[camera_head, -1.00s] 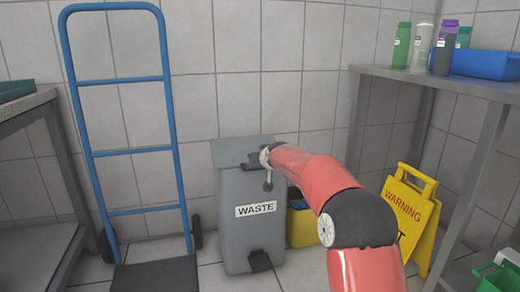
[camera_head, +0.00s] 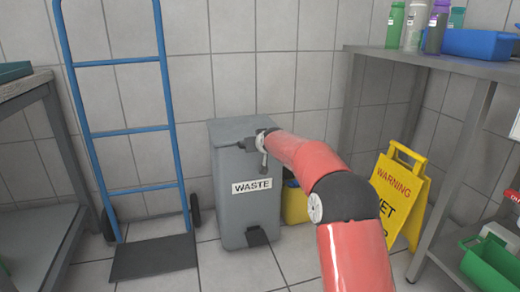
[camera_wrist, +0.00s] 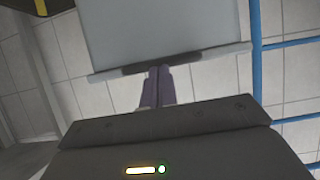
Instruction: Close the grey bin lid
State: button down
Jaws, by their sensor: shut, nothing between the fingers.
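The grey bin (camera_head: 247,205) with a WASTE label stands on the floor against the tiled wall. Its grey lid (camera_head: 228,128) lies down over the top, looking flat; I cannot tell whether a small gap is left under it. My gripper (camera_head: 246,143) is at the lid's front right edge, partly hidden by my red arm. In the wrist view the fingers of my gripper (camera_wrist: 157,86) are together with nothing between them, close to the rim of the grey bin (camera_wrist: 160,35). I cannot tell whether they touch it.
A blue hand truck (camera_head: 118,133) stands left of the bin. A yellow container (camera_head: 294,205) is partly hidden behind my arm. A yellow warning sign (camera_head: 402,195) stands at right, beside a shelf rack (camera_head: 440,62) with bottles and a blue tray. A bench is at far left.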

jog(key=s+d+r+g+h+p, duration=0.1)
jog(key=s+d+r+p, duration=0.2)
jog(key=s, duration=0.8)
jog(key=s+d+r+m+g+h+p, duration=0.15)
jog(key=s+d+r, duration=0.25)
jog(key=s, duration=0.7)
jog(key=s+d+r+n+g+p, duration=0.1)
jog(key=s+d+r+p, duration=0.25)
jog(key=s, duration=0.75)
jog(key=s+d+f+m+g+p, duration=0.1)
jog(key=s+d+p, duration=0.1)
jog(key=s, duration=0.9)
jog(key=s+d+f+m+g+h+p, duration=0.1)
jog(key=s+d+g, duration=0.1)
jog(key=s, duration=0.9)
jog(key=shift+s+d+m+p, duration=0.3)
jog(key=shift+d+m+p, duration=0.05)
jog(key=shift+d, duration=0.4)
jog(key=shift+d+f, duration=0.1)
jog(key=shift+d, duration=0.05)
